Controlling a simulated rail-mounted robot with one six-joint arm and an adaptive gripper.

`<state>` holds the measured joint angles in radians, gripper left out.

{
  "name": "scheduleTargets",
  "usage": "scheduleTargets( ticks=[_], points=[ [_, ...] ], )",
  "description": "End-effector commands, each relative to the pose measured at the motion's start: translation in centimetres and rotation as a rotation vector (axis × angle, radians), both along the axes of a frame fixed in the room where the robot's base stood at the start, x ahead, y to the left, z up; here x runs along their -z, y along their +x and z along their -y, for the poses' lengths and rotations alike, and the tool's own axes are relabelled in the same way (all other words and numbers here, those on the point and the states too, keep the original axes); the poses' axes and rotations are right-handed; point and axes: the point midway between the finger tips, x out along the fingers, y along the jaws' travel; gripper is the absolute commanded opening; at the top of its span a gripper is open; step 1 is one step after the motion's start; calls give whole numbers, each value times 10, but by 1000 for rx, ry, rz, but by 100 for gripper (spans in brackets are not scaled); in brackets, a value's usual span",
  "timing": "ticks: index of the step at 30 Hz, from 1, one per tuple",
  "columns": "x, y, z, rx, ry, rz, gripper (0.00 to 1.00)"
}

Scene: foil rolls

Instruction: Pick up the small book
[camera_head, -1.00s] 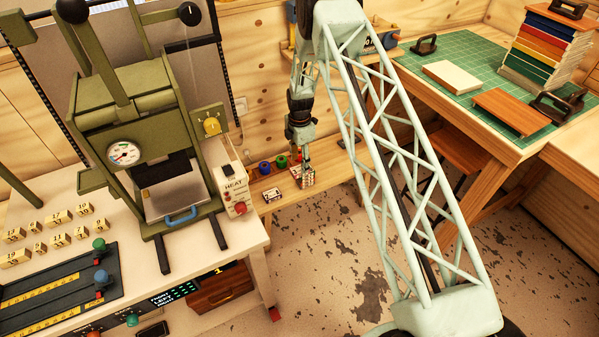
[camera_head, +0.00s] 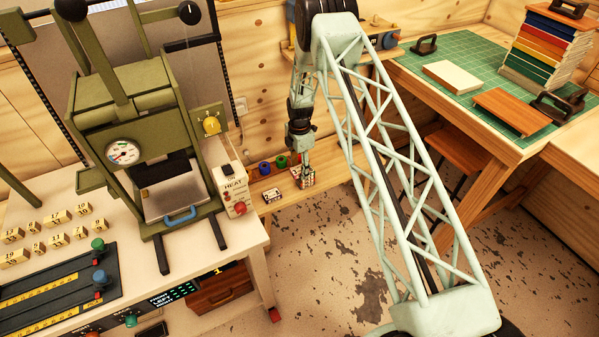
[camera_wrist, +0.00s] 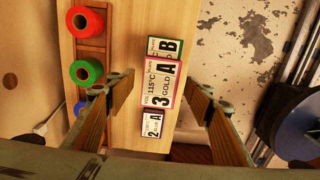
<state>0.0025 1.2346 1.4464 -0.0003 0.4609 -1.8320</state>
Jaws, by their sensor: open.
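In the wrist view, three printed cards or small blocks lie in a row on the low wooden bench. The middle one is pink-edged and reads "VOL 3 A GOLD 115°C" (camera_wrist: 161,95). I cannot tell whether any is the small book. A cream book-like block (camera_head: 452,76) and a brown one (camera_head: 511,111) lie on the green mat. My gripper (camera_wrist: 160,93) is open and empty above the row, fingers either side; it also shows in the head view (camera_head: 307,172).
A rack of red, green and blue rolls (camera_wrist: 91,65) stands left of the cards in the wrist view. The olive press (camera_head: 150,140) and its HEAT box (camera_head: 233,190) stand left of my arm. A tall colored stack (camera_head: 545,50) stands at far right.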

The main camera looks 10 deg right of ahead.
Motion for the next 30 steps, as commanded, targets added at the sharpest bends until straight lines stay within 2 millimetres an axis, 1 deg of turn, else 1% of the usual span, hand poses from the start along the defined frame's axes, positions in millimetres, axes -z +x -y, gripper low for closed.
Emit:
scheduleTargets(
  ticks=[1, 10, 12, 22, 26, 30],
  points=[
    [0, 0, 0, 0, 0, 0, 48],
    [0, 0, 0, 0, 0, 0, 21],
    [0, 0, 0, 0, 0, 0, 19],
    [-2, 0, 0, 0, 0, 0, 19],
    [-8, 0, 0, 0, 0, 0, 19],
    [-17, 0, 0, 0, 0, 1, 19]
  ],
)
